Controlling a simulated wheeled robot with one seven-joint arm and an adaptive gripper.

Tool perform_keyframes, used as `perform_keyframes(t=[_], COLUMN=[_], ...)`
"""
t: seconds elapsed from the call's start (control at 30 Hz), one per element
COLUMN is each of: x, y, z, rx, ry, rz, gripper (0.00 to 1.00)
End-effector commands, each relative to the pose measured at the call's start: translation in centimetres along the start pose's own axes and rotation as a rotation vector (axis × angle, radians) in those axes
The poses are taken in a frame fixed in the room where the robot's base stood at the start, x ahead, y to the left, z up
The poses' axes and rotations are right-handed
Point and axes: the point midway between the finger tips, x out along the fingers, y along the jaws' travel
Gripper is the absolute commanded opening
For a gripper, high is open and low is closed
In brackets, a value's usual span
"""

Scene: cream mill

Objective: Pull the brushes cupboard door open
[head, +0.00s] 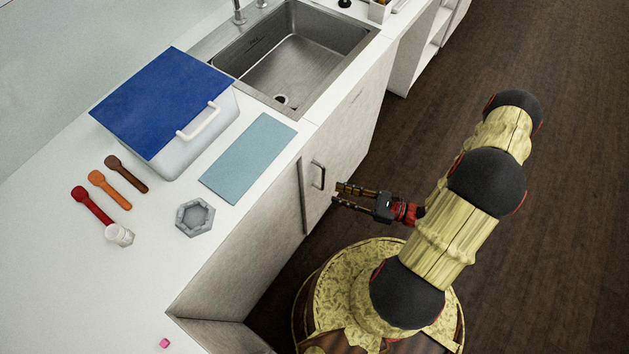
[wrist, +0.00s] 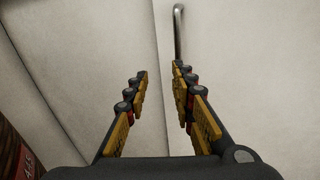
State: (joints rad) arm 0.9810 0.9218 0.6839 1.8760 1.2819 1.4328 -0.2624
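A brownish strip runs along that edge; I cannot tell whether the door is slightly ajar. In the wrist view the metal handle (wrist: 178,30) is at the top, just right of the seam, on the door face (wrist: 250,60). My gripper (head: 338,193) is open and empty, just right of and below the handle. In the wrist view its fingertips (wrist: 160,75) are apart, with the handle's lower end beyond the right finger.
The dark floor (head: 560,200) is clear right of my arm.

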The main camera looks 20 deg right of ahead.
Motion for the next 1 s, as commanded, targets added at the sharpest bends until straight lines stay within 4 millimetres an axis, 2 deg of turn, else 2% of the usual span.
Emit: perform_keyframes(t=[0.03,0.13,0.37,0.8,1.0], x=[-0.1,-0.2,1.2,6.5,7.5], y=[-1.2,-2.6,-2.7,-3.1,-3.2], z=[0.2,0.8,1.1,1.3,1.4], rx=[-0.016,-0.041,-0.061,-0.06,-0.061], ry=[-0.007,-0.03,-0.039,-0.038,-0.039], rz=[-0.034,-0.083,-0.08,-0.079,-0.082], gripper=[0.25,0.25,0.25,0.25,0.25])
